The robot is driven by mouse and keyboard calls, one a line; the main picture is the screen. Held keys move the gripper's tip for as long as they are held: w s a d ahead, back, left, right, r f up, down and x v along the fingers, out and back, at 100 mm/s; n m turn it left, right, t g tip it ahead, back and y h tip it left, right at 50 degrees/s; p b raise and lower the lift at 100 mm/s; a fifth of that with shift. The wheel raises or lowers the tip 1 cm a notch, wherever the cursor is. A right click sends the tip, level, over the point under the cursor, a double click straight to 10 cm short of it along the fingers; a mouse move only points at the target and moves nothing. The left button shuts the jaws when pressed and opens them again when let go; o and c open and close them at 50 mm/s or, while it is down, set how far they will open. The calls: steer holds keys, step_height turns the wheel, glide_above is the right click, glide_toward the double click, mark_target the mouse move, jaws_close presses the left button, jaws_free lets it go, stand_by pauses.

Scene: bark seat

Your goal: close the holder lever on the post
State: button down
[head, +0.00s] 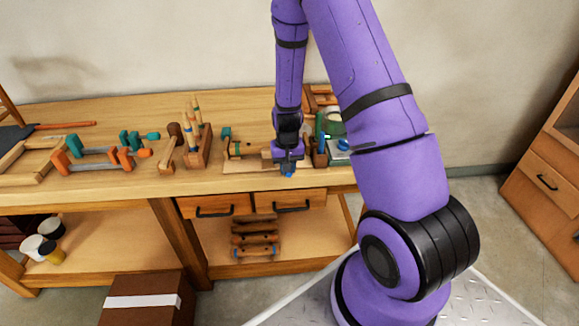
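My gripper (288,163) points down over the front of the workbench, at the right end of a pale wooden board (238,167). The gripper is small and dark here, and I cannot tell whether its fingers are open or shut. A wooden fixture (245,150) with a teal upright part (227,133) at its left stands on the board, to the left of my gripper. The holder lever and its post cannot be picked out for certain. My gripper and wrist hide part of the board's right end.
Left of the board stand a wooden tool block (199,152), a mallet (173,140) and orange-and-teal clamps (98,157). Close right of my gripper are a small dark holder (320,155) and a green-and-blue item (340,147). Drawers (213,204) lie under the workbench top (120,187).

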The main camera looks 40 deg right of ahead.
steer(key=shift+w, duration=0.1)
stand_by(0.3)
steer(key=c, duration=1)
jaws_free()
steer(key=shift+r, duration=0.1)
step_height(320, 180, up, 11)
steer(key=shift+f, duration=0.15)
